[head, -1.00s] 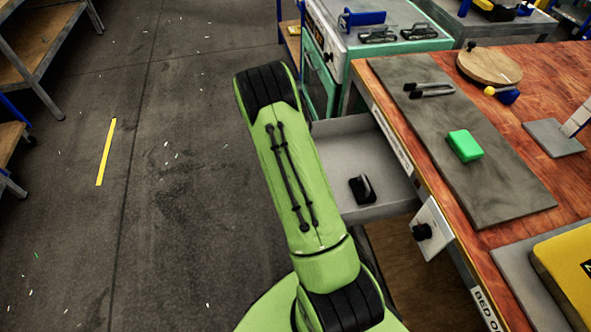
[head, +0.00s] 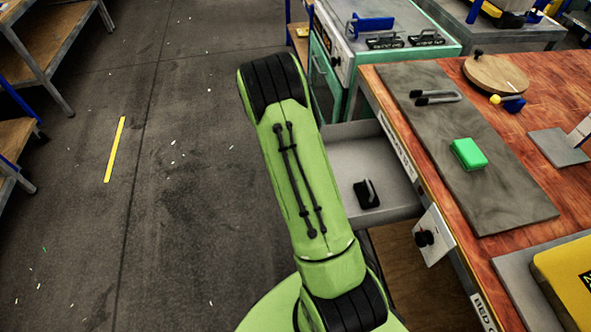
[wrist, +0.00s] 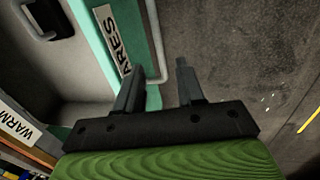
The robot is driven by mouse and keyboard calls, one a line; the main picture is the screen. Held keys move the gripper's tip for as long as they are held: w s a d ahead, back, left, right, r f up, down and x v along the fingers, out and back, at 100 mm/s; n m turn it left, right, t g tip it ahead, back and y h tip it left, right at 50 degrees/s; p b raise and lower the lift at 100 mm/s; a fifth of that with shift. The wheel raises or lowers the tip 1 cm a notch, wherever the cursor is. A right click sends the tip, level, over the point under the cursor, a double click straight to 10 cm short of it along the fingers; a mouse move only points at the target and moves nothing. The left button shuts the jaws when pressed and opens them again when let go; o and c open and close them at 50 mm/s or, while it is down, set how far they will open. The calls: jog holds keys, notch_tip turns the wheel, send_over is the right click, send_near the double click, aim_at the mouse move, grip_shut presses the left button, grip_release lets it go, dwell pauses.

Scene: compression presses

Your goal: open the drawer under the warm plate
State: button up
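The warm plate, a dark grey slab (head: 505,200), lies on the red wooden bench with a green block (head: 468,153) on it. Under it the grey drawer (head: 345,152) stands pulled out, with a black handled object (head: 367,194) inside. In the wrist view the drawer's teal front (wrist: 94,45) carries a label ending in "ARES" and a grey bar handle (wrist: 156,40). My gripper (wrist: 160,68) is open, with the bar's end between its fingers and gaps visible on both sides. In the head view my arm hides the gripper and drawer front.
A teal-framed machine (head: 345,60) stands beyond the drawer. A knob panel (head: 432,237) sits on the bench's front edge. Shelves (head: 35,40) stand at the far left. The dark floor (head: 190,180) left of my arm is clear.

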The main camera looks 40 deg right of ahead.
notch_tip(320, 180, up, 10)
jog(key=a+p, duration=0.1)
jog(key=p, duration=0.1)
jog(key=shift+w+a, duration=0.35)
jog(key=shift+w, duration=0.05)
jog(key=shift+f, duration=0.15)
jog(key=s+a+r+n+t+y+p, duration=0.1)
jog(key=s+a+r+t+p, duration=0.15)
jog(key=a+r, duration=0.45)
jog(key=s+a+r+n+t+p, duration=0.1)
jog(key=s+a+r+p, duration=0.15)
jog(key=r, duration=0.95)
jog(key=s+a+r+n+t+p, duration=0.1)
jog(key=s+a+r, duration=0.1)
jog(key=s, duration=0.3)
jog(key=s+a+r+n+t+p, duration=0.1)
jog(key=s+a+r, duration=0.2)
jog(key=s, duration=0.3)
jog(key=s+a+r+n+t+y+p, duration=0.1)
jog(key=s+a+r+p, duration=0.1)
jog(key=s, duration=0.4)
notch_tip(320, 180, up, 3)
jog(key=shift+a+f, duration=0.2)
jog(key=shift+a, duration=0.3)
